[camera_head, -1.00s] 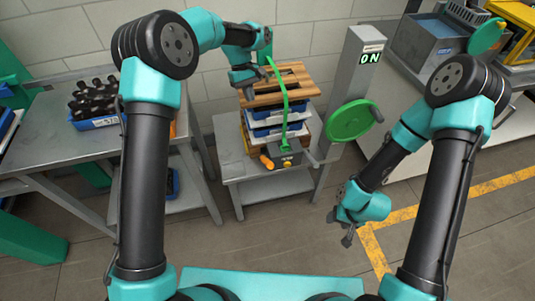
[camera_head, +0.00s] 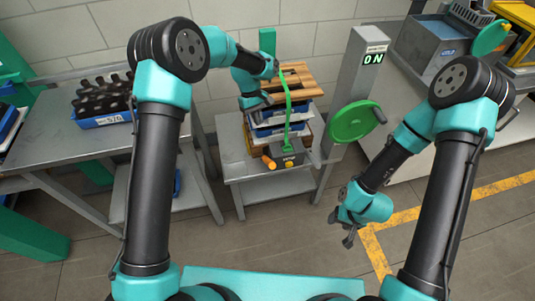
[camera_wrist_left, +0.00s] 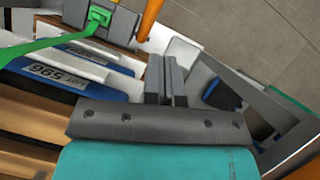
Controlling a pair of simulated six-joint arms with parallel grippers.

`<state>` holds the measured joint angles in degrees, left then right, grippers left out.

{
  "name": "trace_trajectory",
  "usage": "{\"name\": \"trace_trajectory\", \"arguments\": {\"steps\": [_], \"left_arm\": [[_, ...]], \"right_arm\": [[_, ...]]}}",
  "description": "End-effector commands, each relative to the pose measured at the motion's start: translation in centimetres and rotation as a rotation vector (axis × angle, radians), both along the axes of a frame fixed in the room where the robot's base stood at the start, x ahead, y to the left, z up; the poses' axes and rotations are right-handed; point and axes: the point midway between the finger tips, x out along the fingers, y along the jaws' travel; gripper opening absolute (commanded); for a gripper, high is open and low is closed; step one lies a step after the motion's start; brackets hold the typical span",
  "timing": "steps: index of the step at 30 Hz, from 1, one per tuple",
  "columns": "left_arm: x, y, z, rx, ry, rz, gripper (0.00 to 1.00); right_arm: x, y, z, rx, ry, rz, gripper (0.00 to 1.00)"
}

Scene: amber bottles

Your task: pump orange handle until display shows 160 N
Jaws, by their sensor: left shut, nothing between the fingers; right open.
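The orange handle (camera_head: 268,162) sticks out from the left of a dark grey tensioner (camera_head: 288,157) at the front of a strapped stack. It also shows at the top of the left wrist view (camera_wrist_left: 150,17). The display (camera_head: 373,59) on the grey post reads 0 N. My left gripper (camera_head: 258,118) is shut and empty, beside the left of the stack, above and behind the handle and apart from it. Its closed fingers show in the left wrist view (camera_wrist_left: 165,78). My right gripper (camera_head: 347,240) is open and empty over the floor at right.
A green strap (camera_head: 287,95) runs over the wooden top (camera_head: 298,76) down to the tensioner. The stack of blue trays stands on a grey table (camera_head: 240,170). A green wheel (camera_head: 353,121) is right of it. A blue crate of dark bottles (camera_head: 103,118) stands left.

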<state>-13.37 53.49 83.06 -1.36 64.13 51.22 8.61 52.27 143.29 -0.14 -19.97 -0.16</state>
Motion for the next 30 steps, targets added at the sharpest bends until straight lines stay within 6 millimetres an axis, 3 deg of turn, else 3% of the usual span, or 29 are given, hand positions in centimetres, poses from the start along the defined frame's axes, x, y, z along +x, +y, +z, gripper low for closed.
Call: {"name": "trace_trajectory", "arguments": {"steps": [19, 30], "left_arm": [[-3.8, -2.5, -10.2, 0.001, 0.004, -0.001, 0.00], [-6.1, -4.0, -12.8, 0.000, 0.001, 0.000, 0.00]], "right_arm": [[0.0, 0.0, 0.0, 0.000, 0.000, 0.000, 0.53], [0.0, 0.0, 0.0, 0.000, 0.000, 0.000, 0.53]]}}
